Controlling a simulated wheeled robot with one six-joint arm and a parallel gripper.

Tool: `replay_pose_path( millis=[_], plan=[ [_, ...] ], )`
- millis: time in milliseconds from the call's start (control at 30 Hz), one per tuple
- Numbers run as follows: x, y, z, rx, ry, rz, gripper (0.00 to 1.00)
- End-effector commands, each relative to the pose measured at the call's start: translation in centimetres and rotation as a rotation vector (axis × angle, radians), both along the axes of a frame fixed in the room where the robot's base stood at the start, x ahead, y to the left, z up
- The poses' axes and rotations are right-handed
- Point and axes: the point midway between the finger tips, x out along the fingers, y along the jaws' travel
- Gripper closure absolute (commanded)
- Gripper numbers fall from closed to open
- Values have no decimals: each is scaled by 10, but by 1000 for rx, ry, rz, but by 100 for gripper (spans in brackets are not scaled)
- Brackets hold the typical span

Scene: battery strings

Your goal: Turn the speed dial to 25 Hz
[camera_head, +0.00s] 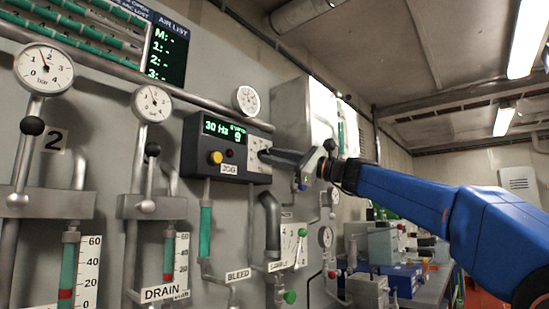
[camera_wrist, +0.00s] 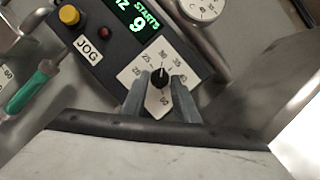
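The speed dial is a small black knob (camera_wrist: 159,77) on a white scale plate (camera_wrist: 133,73), with numbers around it. Its pale mark points up, near 30. The green display (camera_head: 224,128) on the dark control box reads 30 Hz, with a 9 under a small "STARTS" label. My gripper (camera_wrist: 163,80) has one finger on each side of the knob, with a gap visible between the fingertips. I cannot tell whether either finger touches it. In the head view my gripper (camera_head: 267,153) reaches the plate from the right and partly hides the dial.
A yellow button (camera_head: 215,157) and a dark red button sit left of the dial, above a JOG label (camera_head: 229,169). A round gauge (camera_head: 247,100) is just above the box. Pipes, levers and more gauges (camera_head: 152,103) cover the wall to the left and below.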

Motion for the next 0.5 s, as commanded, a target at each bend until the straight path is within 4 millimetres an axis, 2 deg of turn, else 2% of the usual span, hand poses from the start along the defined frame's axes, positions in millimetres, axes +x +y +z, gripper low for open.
replay_pose_path(
  millis=[167,300,500],
  plan=[
    [0,0,0,0,0,0,73],
    [0,0,0,0,0,0,100],
    [0,0,0,-1,-2,0,100]
  ],
)
